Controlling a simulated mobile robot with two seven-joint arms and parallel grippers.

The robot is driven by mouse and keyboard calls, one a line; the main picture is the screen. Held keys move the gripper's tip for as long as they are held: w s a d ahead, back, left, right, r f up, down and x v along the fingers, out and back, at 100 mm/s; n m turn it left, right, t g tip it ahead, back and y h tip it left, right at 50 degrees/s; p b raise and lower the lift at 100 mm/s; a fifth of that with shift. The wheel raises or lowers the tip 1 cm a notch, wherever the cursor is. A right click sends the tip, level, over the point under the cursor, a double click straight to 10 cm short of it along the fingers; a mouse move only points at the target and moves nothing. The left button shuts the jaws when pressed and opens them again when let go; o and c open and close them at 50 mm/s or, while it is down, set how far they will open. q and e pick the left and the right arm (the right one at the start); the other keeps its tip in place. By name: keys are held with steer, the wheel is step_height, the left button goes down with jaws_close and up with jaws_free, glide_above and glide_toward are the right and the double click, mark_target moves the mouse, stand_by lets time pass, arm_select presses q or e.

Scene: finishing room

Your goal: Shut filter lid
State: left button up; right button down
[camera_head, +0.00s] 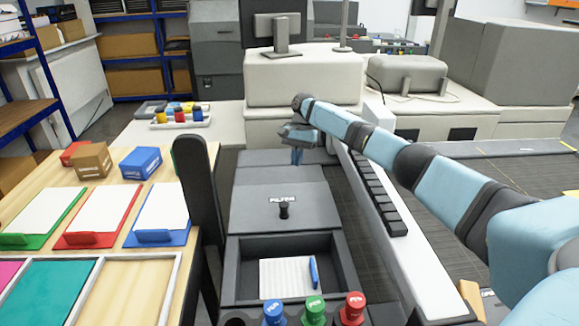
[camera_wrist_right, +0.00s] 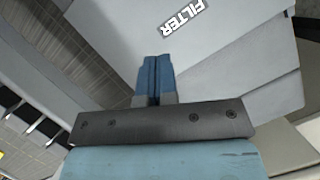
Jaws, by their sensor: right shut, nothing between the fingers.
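The filter lid (camera_head: 255,205) is a grey panel labelled FILTER with a short black knob (camera_head: 284,210). It lies about flat on the dark machine, behind an open tray compartment. I cannot tell if it is fully seated. In the wrist view a pale grey panel (camera_wrist_right: 235,65) with the FILTER label (camera_wrist_right: 182,16) is beyond my fingers. My right gripper (camera_head: 297,157) is shut and empty, pointing down near the lid's far edge. In the wrist view its blue fingers (camera_wrist_right: 155,70) are together. I cannot tell whether they touch the panel. My left gripper is not in view.
The open compartment (camera_head: 340,265) holds paper and a blue pen. Blue, green and red knobs (camera_head: 314,310) stand in front. A dark upright post (camera_head: 200,195) is left of the lid. A wooden table (camera_head: 150,270) with coloured trays is further left.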

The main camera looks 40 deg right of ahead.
steer(key=p, duration=0.1)
glide_above(293, 201)
step_height(293, 201, down, 8)
steer(key=shift+s+r, duration=0.1)
steer(key=shift+s+a+r+p, duration=0.1)
steer(key=shift+s+a+p, duration=0.3)
steer(key=shift+a, duration=0.15)
steer(key=shift+s+a+r+p, duration=0.1)
steer(key=shift+s+a+p, duration=0.25)
steer(key=shift+a, duration=0.15)
steer(key=shift+s+a, duration=0.25)
steer(key=shift+a, duration=0.25)
steer(key=shift+f, duration=0.15)
steer(key=shift+a, duration=0.15)
